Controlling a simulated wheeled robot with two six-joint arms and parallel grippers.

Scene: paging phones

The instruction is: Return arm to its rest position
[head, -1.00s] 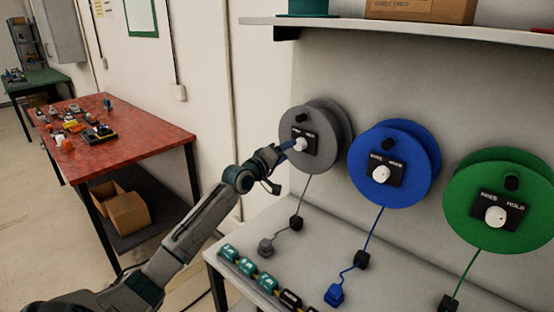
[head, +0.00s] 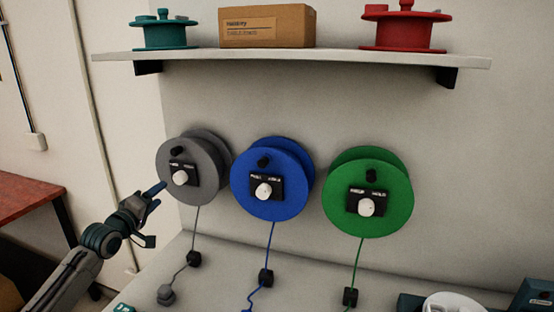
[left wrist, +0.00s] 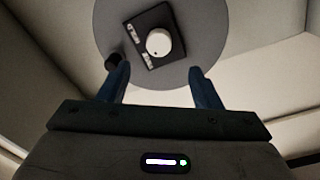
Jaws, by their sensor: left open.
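My left gripper (head: 154,191) is at the left in the head view, just left of and slightly below the grey reel's (head: 210,190) face. In the left wrist view my left gripper (left wrist: 157,82) has its two blue fingers spread wide, with nothing between them. The grey reel (left wrist: 210,65) lies beyond the fingertips there, with its black plate and white knob (left wrist: 159,42). The fingers look apart from the knob. The knob also shows in the head view (head: 180,177). My right gripper is not in view.
A blue reel (head: 272,205) and a green reel (head: 385,215) hang to the right on the same wall. Cords run down from the reels to the pale bench (head: 310,265). A shelf (head: 290,59) juts out above. A red table (head: 25,197) stands at the left.

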